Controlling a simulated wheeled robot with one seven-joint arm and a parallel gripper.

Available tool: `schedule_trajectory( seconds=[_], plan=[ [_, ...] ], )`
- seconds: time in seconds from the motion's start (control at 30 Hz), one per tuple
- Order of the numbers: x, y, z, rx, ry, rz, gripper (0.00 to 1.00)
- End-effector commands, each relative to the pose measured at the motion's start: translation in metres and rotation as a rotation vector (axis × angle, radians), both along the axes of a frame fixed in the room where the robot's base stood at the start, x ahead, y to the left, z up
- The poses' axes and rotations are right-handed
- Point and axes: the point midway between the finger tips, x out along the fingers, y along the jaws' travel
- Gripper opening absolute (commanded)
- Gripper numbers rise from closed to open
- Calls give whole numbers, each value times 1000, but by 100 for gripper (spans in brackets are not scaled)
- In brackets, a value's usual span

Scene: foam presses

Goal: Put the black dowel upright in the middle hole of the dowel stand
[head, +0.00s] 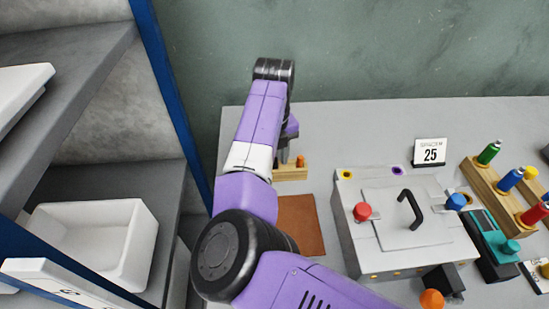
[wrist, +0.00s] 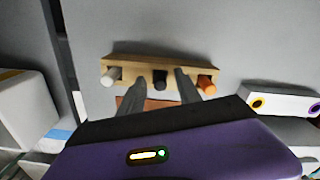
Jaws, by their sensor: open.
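The wooden dowel stand (wrist: 135,65) lies across the upper middle of the wrist view. A white dowel (wrist: 111,75) is at its left end and an orange dowel (wrist: 206,85) at its right end. The black dowel (wrist: 160,78) is at the middle position of the stand and looks upright; its lower end is hard to see. My gripper (wrist: 160,82) is open, with one finger on each side of the black dowel and a gap to each. In the head view the stand (head: 293,174) is partly hidden behind my arm, and the black dowel is not clearly visible.
A brown mat (head: 302,228) lies in front of the stand. A grey press box (head: 400,215) with a black handle stands to the right. A sign (head: 430,151) reading 25 and a wooden rack (head: 484,176) of coloured bottles are farther right. Shelving with a white bin (head: 95,238) is at left.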

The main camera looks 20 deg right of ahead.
Motion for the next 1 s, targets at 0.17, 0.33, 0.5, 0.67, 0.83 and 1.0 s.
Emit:
schedule_trajectory(
  seconds=[0.17,0.33,0.5,0.67,0.83,1.0],
  plan=[
    [0,0,6,1,2,1,41],
    [0,0,33,0,-2,-1,41],
    [0,0,59,0,-2,-1,41],
    [0,0,74,0,-1,1,41],
    [0,0,78,1,1,0,41],
    [0,0,78,0,0,0,41]
  ],
)
